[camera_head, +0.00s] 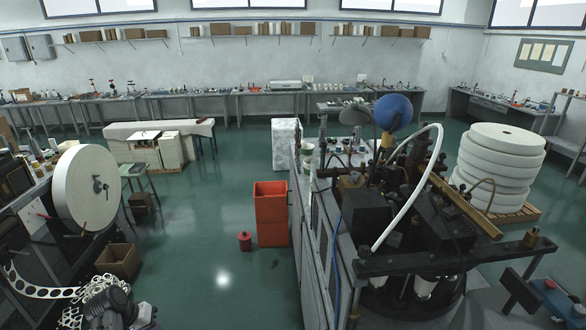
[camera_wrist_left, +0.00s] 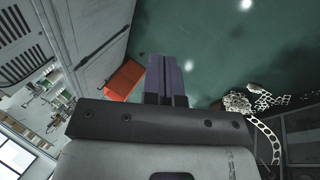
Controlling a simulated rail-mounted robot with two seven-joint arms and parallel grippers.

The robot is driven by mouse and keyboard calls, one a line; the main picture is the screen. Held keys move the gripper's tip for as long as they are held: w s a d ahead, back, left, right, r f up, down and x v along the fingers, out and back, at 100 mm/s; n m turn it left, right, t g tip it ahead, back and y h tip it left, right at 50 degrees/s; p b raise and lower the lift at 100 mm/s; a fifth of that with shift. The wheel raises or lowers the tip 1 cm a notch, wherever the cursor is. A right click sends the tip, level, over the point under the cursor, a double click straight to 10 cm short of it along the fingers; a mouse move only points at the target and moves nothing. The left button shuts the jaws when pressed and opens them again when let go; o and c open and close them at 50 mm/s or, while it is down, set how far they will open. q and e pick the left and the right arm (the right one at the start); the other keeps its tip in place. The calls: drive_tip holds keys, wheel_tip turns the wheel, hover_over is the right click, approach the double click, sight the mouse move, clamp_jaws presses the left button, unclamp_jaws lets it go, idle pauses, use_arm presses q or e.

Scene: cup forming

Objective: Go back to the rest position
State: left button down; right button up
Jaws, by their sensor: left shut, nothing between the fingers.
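My left gripper (camera_wrist_left: 167,80) shows in the left wrist view with its two dark fingers together and nothing between them. It is in free air, with the green floor behind the fingertips. In the head view a dark grey part of my left arm enters at the bottom left edge; the fingers cannot be made out there. My right gripper is in neither view.
The cup-forming machine (camera_head: 430,220) fills the right, with an orange bin (camera_head: 270,215) and a small red can (camera_head: 245,241) beside it. A large white roll (camera_head: 85,190) and punched white strip (camera_head: 35,288) are at left. Green floor between is mostly clear.

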use_arm(q)
wheel_tip(320, 180, up, 21)
drive_tip(key=w+a+t+y, duration=0.1)
drive_tip(key=a+t+y, duration=0.1)
drive_tip(key=t+y, duration=0.4)
drive_tip(key=s+d+r+m+t+y+p, duration=0.1)
drive_tip(key=s+d+r+t, duration=0.1)
drive_tip(key=s+d, duration=0.3)
drive_tip(key=s+d+f+m+h+p, duration=0.25)
drive_tip(key=s+d+f+m, duration=0.2)
drive_tip(key=s+d, duration=0.9)
drive_tip(key=s+d+f+g+p, duration=0.1)
drive_tip(key=s+f+g, duration=0.2)
drive_tip(key=s+f, duration=0.4)
drive_tip(key=s+d+f+g+p, duration=0.1)
drive_tip(key=s+f, duration=0.6)
drive_tip(key=s, duration=0.8)
drive_tip(key=d+g, duration=0.1)
drive_tip(key=g, duration=0.1)
drive_tip(key=shift+f+m+g+p, duration=0.25)
drive_tip(key=shift+m+g+p, duration=0.1)
drive_tip(key=shift+g, duration=0.05)
